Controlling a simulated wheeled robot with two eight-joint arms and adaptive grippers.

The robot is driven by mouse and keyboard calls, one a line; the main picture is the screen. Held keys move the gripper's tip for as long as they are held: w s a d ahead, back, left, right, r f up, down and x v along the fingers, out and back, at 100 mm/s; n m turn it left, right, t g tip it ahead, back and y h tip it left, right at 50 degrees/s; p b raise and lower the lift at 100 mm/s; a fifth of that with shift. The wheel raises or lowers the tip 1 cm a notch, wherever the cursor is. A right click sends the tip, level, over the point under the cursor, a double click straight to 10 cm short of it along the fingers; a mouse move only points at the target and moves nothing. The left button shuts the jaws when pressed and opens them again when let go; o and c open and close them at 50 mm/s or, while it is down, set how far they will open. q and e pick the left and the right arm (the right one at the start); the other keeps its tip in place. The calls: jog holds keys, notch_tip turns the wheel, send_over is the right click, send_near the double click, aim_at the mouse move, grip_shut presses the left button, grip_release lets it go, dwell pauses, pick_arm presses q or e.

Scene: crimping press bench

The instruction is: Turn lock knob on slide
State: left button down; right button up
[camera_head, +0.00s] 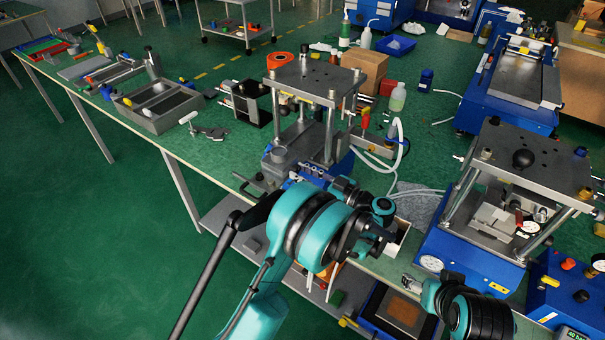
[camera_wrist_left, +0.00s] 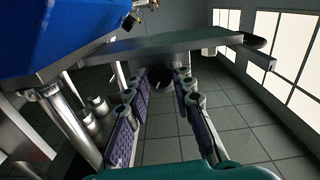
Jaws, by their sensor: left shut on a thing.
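The lock knob (camera_wrist_left: 163,77) is a dark round shape at the upper middle of the left wrist view, below a grey metal plate edge (camera_wrist_left: 180,42). My left gripper (camera_wrist_left: 161,88) has its two padded fingers on either side of the knob and is shut on it. In the head view my left gripper (camera_head: 312,172) is at the front of the middle press (camera_head: 318,82), and I cannot make out the knob there. The slide cannot be clearly told apart. My right gripper (camera_head: 409,283) shows small at the bottom, apart from the presses; its fingers are unclear.
A second press (camera_head: 525,160) on a blue base stands to the right, with a blue gauge box (camera_head: 575,295) beside it. A cardboard box (camera_head: 365,68) and a bottle (camera_head: 398,97) stand behind the middle press.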

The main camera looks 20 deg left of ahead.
pick_arm(q)
jog(key=shift+n, duration=0.3)
jog(key=shift+n+b, duration=0.6)
jog(key=shift+n, duration=2)
jog(key=c, duration=1.3)
grip_release()
jog(key=v, duration=0.7)
jog(key=shift+d, duration=0.2)
